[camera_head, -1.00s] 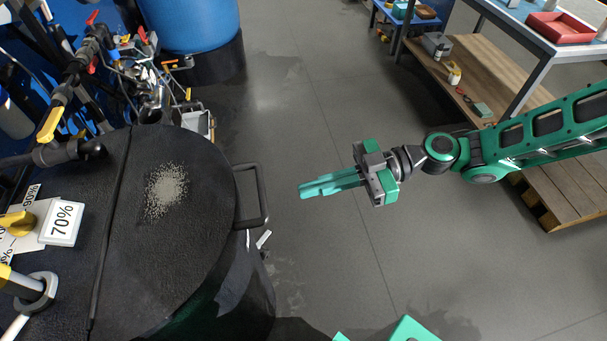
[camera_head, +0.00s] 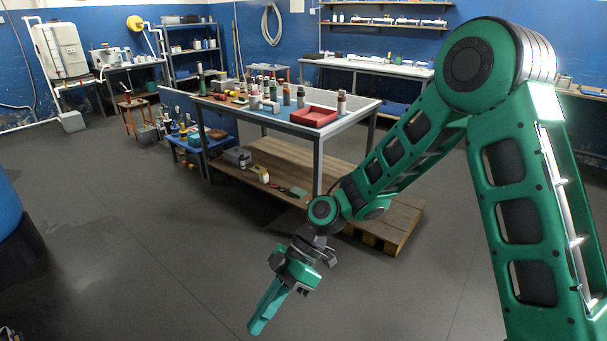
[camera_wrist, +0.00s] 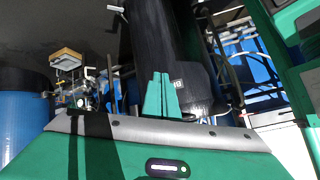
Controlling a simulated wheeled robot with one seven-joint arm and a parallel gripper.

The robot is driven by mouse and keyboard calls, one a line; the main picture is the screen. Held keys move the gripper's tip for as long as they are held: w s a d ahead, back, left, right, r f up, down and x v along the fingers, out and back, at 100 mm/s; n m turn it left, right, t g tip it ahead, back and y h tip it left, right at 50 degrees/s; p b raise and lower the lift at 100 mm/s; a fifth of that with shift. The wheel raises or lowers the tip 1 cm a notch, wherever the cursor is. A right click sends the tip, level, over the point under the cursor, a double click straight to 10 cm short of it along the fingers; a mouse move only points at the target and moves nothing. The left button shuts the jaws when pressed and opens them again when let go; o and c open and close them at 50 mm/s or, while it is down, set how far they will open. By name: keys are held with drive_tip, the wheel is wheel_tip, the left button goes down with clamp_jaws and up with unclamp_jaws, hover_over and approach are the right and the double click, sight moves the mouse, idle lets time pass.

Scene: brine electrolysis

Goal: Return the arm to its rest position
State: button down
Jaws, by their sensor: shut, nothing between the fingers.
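My gripper (camera_head: 262,312) is in the lower middle of the head view, hanging down and to the left over bare floor. Its green fingers are together with nothing between them. My arm is bent at the elbow and comes in from the right side of the head view. In the wrist view the closed fingertips (camera_wrist: 160,78) point toward a large black vessel (camera_wrist: 165,45), apart from it as far as I can tell.
A workbench (camera_head: 352,112) with bottles and a red tray (camera_head: 313,116) stands behind my gripper. A wooden pallet platform (camera_head: 395,222) lies beneath it. Part of a blue barrel (camera_head: 8,205) shows at the left edge. The floor (camera_head: 130,250) at left centre is clear.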

drive_tip(key=w+d+r+m+t+h, duration=0.2)
drive_tip(key=d+m, duration=0.2)
drive_tip(key=d, duration=0.6)
drive_tip(key=w+d+r+m+t+h, duration=0.1)
drive_tip(key=w+d+r+m+t, duration=0.1)
drive_tip(key=d+m, duration=0.5)
drive_tip(key=w+d+r+m+t+h, duration=0.2)
drive_tip(key=d, duration=1)
drive_tip(key=s+d+r+m+h, duration=0.1)
drive_tip(key=s+d+r+m, duration=0.2)
drive_tip(key=s+d+m, duration=0.4)
drive_tip(key=s+d+r+m+h, duration=0.1)
drive_tip(key=s+d+r+m, duration=0.3)
drive_tip(key=s+d+m, duration=0.4)
drive_tip(key=s+d, duration=0.1)
drive_tip(key=d, duration=0.4)
drive_tip(key=shift+s+d+m+t, duration=0.3)
drive_tip(key=shift+s+d+t, duration=0.05)
drive_tip(key=shift+d+t, duration=0.05)
